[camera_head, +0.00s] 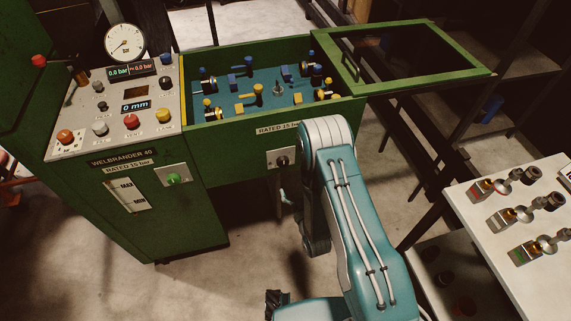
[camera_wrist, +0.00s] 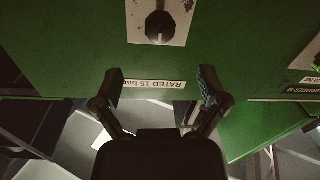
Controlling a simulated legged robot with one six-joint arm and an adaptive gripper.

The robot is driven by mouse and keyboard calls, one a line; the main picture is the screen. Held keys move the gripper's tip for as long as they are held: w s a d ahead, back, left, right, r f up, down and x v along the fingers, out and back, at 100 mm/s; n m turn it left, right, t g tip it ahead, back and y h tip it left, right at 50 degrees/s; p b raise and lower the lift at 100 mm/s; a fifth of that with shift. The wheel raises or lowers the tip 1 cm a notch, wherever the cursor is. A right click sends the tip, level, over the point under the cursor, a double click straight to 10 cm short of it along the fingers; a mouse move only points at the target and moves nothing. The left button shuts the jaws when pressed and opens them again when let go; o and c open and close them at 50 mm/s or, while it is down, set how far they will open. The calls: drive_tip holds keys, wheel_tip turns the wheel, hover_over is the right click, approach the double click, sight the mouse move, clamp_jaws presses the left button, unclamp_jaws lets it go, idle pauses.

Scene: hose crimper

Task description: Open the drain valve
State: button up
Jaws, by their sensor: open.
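A dark knob (camera_head: 283,161) sits on a pale plate on the front of the green tank, under a "RATED 15 bar" label. In the wrist view the same knob (camera_wrist: 160,26) appears upside down at the top centre. Below the tank hangs a thin pipe with a small pale handle (camera_head: 287,197), partly behind my arm. No readable label marks either one as the drain valve. My gripper (camera_wrist: 160,82) is open and empty, its fingers apart in front of the tank panel and clear of the knob. In the head view only a dark piece of it shows at the bottom.
The control cabinet (camera_head: 150,206) stands left, with a gauge (camera_head: 125,43), buttons and a green knob (camera_head: 174,179). The tank (camera_head: 228,134) holds several blue and yellow fittings. A green frame (camera_head: 466,73) extends right. A white table (camera_head: 497,238) with fittings stands right.

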sight(284, 165)
drive_tip(key=x, duration=1)
drive_tip(key=shift+w+a, duration=0.2)
drive_tip(key=shift+w, duration=0.15)
drive_tip(key=c, duration=1.1)
